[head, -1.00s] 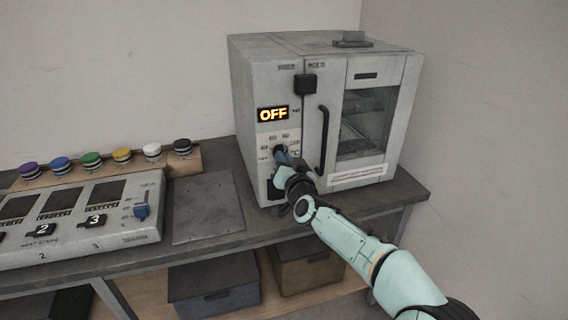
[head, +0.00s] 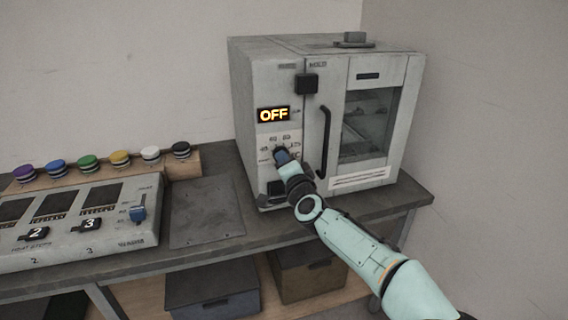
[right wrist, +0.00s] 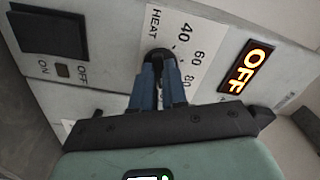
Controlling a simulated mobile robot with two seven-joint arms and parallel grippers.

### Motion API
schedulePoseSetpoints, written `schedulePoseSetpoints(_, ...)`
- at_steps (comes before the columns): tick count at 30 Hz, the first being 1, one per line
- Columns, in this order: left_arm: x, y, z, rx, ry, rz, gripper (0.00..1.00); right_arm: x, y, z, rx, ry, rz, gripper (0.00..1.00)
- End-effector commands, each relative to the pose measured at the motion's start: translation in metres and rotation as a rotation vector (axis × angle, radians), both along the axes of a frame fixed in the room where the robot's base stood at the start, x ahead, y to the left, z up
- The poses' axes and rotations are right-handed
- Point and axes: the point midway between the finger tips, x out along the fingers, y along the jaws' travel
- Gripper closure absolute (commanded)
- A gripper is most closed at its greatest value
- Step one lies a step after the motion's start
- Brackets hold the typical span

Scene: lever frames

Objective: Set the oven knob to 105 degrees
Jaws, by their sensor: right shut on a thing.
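The oven (head: 300,95) stands on the bench, with a lit display (head: 273,114) reading OFF on its front panel. In the right wrist view the display (right wrist: 246,67) also reads OFF. The dark knob (right wrist: 158,56) sits on the panel by a printed scale showing HEAT, 40, 60 and 80. My right gripper (head: 281,156) is at the panel below the display. In the right wrist view its blue fingers (right wrist: 158,88) are shut on the knob and hide most of it. The pointer and higher scale marks are hidden. My left gripper is not in view.
A black ON/OFF switch (right wrist: 48,33) is on the panel beside the scale. The oven door has a dark vertical handle (head: 324,140). A console (head: 80,225) and several coloured knobs stand left on the bench, with a flat grey plate (head: 207,210) between.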

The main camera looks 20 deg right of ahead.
Motion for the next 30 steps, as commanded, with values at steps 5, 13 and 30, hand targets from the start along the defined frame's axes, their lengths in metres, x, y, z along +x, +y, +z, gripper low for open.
schedulePoseSetpoints(5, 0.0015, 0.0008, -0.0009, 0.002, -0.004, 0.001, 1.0, 0.0, 0.0, -0.0003, 0.028, 0.002, 0.001, 1.0)
schedulePoseSetpoints(13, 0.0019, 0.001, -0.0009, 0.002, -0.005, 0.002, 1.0, 0.0, 0.0001, -0.0001, 0.036, 0.003, 0.001, 1.0)
schedulePoseSetpoints(30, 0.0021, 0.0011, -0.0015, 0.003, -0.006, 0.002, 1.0, -0.0014, -0.0002, 0.0002, 0.033, 0.001, 0.0, 0.62)
